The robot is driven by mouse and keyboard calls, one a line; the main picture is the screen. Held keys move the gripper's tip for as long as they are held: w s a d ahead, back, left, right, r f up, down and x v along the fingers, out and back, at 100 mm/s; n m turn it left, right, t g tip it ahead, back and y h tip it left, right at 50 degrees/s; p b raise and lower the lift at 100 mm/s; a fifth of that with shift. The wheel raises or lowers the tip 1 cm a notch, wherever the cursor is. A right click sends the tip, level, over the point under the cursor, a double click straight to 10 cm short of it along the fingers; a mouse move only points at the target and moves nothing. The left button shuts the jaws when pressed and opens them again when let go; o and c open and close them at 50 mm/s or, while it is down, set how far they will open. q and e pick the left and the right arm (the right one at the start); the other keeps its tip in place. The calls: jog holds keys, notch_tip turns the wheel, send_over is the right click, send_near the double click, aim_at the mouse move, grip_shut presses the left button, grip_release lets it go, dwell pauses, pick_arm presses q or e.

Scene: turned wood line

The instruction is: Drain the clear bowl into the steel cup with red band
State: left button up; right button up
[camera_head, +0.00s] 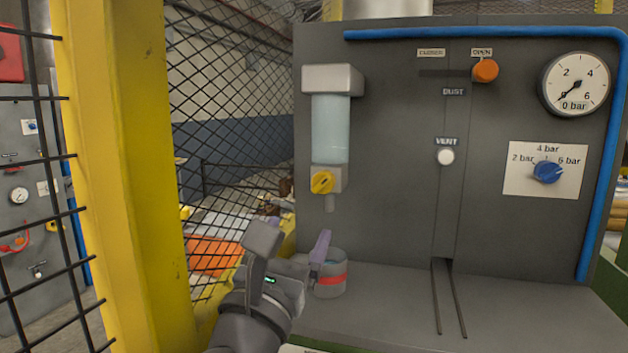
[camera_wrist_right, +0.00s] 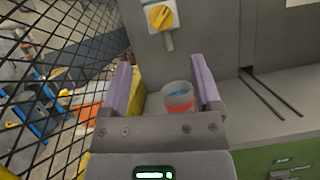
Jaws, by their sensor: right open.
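The clear bowl (camera_head: 330,130), pale bluish, hangs under a grey cap on the dark panel. A yellow drain knob (camera_head: 322,182) and short spout (camera_head: 329,204) sit below it; the knob also shows in the right wrist view (camera_wrist_right: 160,16). The steel cup with red band (camera_head: 331,282) stands upright on the bench, roughly below the spout. Something bluish shows inside it. My right gripper (camera_head: 292,242) is open and empty at the cup. In the wrist view the cup (camera_wrist_right: 179,101) appears between the purple fingers, closer to the right one; I cannot tell whether they touch. My left gripper is out of view.
A yellow post (camera_head: 125,180) and black mesh fence (camera_head: 230,110) stand left of the bench. The panel holds an orange slider knob (camera_head: 485,70), white vent button (camera_head: 445,157), blue pressure knob (camera_head: 547,172) and gauge (camera_head: 574,84) reading about zero. The bench right of the cup is clear.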

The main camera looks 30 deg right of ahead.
aim_at(319, 190)
jog(key=x, duration=0.9)
jog(key=shift+s+d+r, duration=0.1)
jog(key=shift+r, duration=0.15)
grip_shut()
